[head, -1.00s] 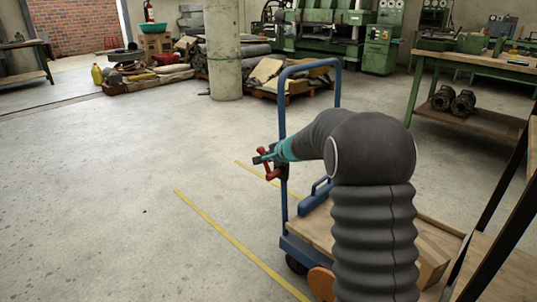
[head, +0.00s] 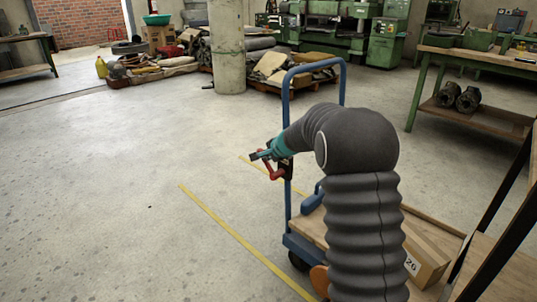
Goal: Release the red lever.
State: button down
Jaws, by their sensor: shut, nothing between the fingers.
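The red lever (head: 274,173) is on the left upright of a blue trolley handle (head: 287,100), at about mid height. It is small in the head view. Its lower part shows below my gripper, and its upper part is hidden. My gripper (head: 259,155), dark with teal parts, is shut and empty. It overlaps the upper end of the lever in the picture, pointing left. I cannot tell whether it touches the lever.
The trolley's wooden deck (head: 312,228) carries a cardboard box (head: 427,262) at the right. A green workbench (head: 480,62) stands at the back right. A concrete pillar (head: 228,50) stands farther back. The floor to the left is clear.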

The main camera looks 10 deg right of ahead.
jog(key=shift+s+a+b+x, duration=0.15)
jog(key=shift+b+x, duration=0.45)
jog(key=shift+x, duration=0.35)
jog(key=shift+s+a+b+x, duration=0.1)
jog(key=shift+a+b+x, duration=0.1)
jog(key=shift+b+x, duration=0.65)
jog(key=shift+a+b+x, duration=0.15)
jog(key=shift+b+x, duration=0.25)
jog(key=shift+x, duration=0.7)
jog(key=shift+w+f, duration=0.1)
jog(key=shift+f, duration=0.15)
jog(key=shift+r, duration=0.1)
jog(key=a+r+p, duration=0.3)
jog(key=r+p, duration=0.2)
jog(key=r, duration=0.8)
jog(key=shift+w+a+p, duration=0.25)
jog(key=shift+a+p, duration=0.1)
jog(key=shift+p, duration=0.05)
jog(key=shift+r, duration=0.1)
